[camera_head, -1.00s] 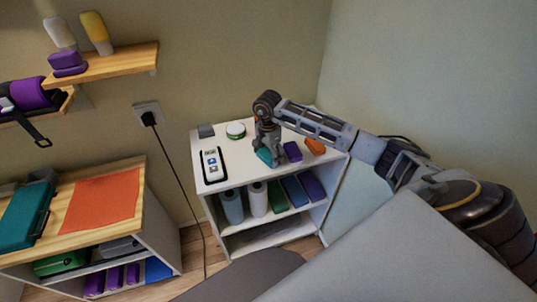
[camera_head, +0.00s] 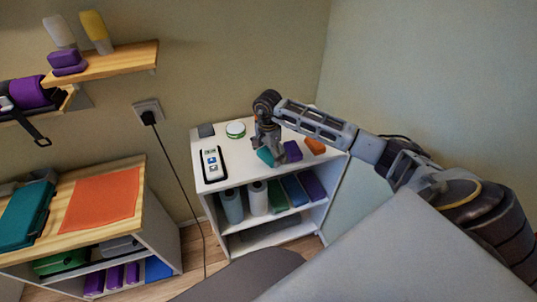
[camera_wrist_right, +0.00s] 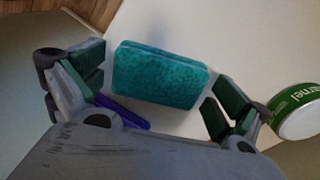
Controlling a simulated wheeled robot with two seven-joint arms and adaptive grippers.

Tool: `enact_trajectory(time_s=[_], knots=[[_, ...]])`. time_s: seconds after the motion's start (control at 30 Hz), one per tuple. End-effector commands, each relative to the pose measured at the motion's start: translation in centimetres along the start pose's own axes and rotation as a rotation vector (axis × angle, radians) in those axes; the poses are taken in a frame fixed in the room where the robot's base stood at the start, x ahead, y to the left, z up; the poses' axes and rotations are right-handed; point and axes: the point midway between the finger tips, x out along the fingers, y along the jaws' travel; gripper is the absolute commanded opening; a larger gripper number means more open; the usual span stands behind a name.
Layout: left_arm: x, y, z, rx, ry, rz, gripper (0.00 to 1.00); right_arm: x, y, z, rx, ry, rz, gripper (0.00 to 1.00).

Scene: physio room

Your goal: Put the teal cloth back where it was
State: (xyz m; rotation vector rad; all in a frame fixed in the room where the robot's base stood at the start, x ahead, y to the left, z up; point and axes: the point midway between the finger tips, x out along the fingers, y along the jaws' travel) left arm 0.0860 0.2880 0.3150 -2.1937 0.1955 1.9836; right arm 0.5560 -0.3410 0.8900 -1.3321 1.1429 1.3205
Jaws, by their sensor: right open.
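The teal cloth (camera_wrist_right: 160,75) is a folded, thick block on the white top of a small shelf unit (camera_head: 222,177). In the head view the teal cloth (camera_head: 265,156) is partly hidden by my right gripper. My right gripper (camera_head: 268,155) is directly above it, pointing down. In the right wrist view my right gripper (camera_wrist_right: 158,92) is open, with a finger on each side of the cloth and a gap at both sides. My left gripper is not in view.
A purple block (camera_head: 292,151) and an orange one (camera_head: 314,146) sit right of the cloth. A round green-and-white tin (camera_head: 236,129), a remote-like device (camera_head: 212,164) and a grey block (camera_head: 206,130) are at left. An orange cloth (camera_head: 103,197) lies on a wooden cabinet.

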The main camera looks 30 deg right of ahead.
Motion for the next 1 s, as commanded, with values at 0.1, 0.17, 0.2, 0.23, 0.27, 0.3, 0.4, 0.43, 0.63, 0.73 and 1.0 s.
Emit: enact_trajectory(time_s=[0.1, 0.17, 0.2, 0.23, 0.27, 0.3, 0.4, 0.43, 0.63, 0.73, 1.0], knots=[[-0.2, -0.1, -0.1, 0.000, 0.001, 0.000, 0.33, -0.2, 0.0, 0.0, 0.000, 0.000, 0.000, 1.00], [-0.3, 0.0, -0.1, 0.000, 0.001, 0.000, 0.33, -0.5, 0.0, 0.0, 0.000, 0.000, -0.001, 1.00], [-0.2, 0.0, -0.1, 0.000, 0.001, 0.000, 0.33, -0.8, -0.1, 0.0, 0.000, 0.001, -0.002, 1.00], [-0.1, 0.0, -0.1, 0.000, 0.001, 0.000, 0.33, -1.1, -0.1, -0.1, 0.000, 0.001, -0.002, 1.00], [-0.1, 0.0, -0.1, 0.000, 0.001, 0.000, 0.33, -1.4, -0.1, 0.0, 0.000, 0.000, -0.002, 1.00], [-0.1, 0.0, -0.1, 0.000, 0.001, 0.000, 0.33, -1.9, -0.1, 0.0, 0.000, 0.000, -0.002, 1.00], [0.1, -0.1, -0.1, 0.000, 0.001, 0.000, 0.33, -3.2, -0.1, -0.1, 0.000, 0.001, -0.003, 1.00], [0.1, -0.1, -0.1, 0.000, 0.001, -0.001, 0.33, -3.6, -0.1, 0.0, 0.000, 0.001, -0.002, 1.00], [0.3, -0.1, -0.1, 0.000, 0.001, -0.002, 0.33, -6.5, -0.1, -0.1, -0.001, 0.001, -0.003, 1.00], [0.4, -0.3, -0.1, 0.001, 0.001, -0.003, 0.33, -7.7, -0.1, -0.1, 0.001, 0.001, -0.002, 1.00], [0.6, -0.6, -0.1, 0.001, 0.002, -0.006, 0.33, -10.8, -0.1, 0.0, -0.001, 0.000, -0.001, 1.00]])
